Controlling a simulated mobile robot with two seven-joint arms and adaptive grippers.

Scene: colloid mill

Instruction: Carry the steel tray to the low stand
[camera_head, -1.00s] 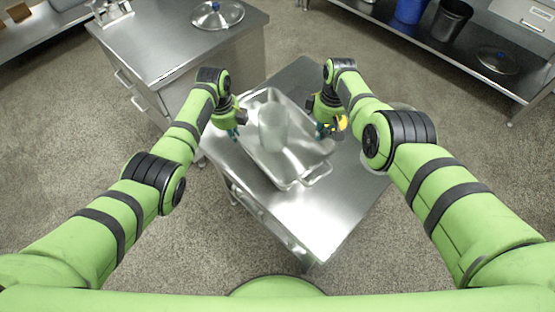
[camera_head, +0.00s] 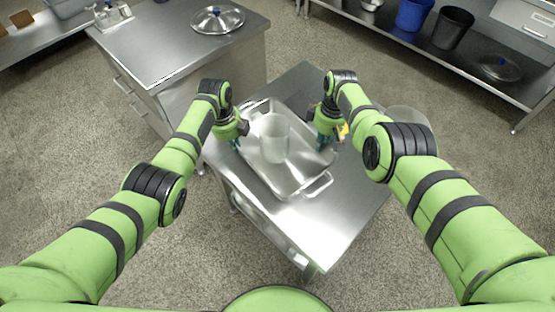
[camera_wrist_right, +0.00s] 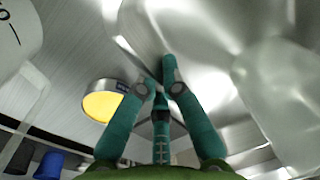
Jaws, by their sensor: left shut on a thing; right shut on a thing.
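The steel tray (camera_head: 292,182) is a shallow rectangular pan with a wire handle at its near end, over the top of a low steel stand (camera_head: 330,222). I cannot tell whether it rests on the top or is just above it. A translucent beaker (camera_head: 274,140) stands upright inside the tray. My left gripper (camera_head: 236,143) is shut on the tray's left wall. My right gripper (camera_head: 322,142) is shut on its right wall; the wrist view shows its fingertips (camera_wrist_right: 160,82) together at the shiny metal. The grippers hide parts of the rim.
A yellow-faced object (camera_wrist_right: 101,104) sits close to my right gripper. A pale round container (camera_head: 408,116) is partly behind my right arm. A steel cabinet with a lidded pan (camera_head: 217,20) stands at back left. A shelf with bins (camera_head: 453,27) is at back right.

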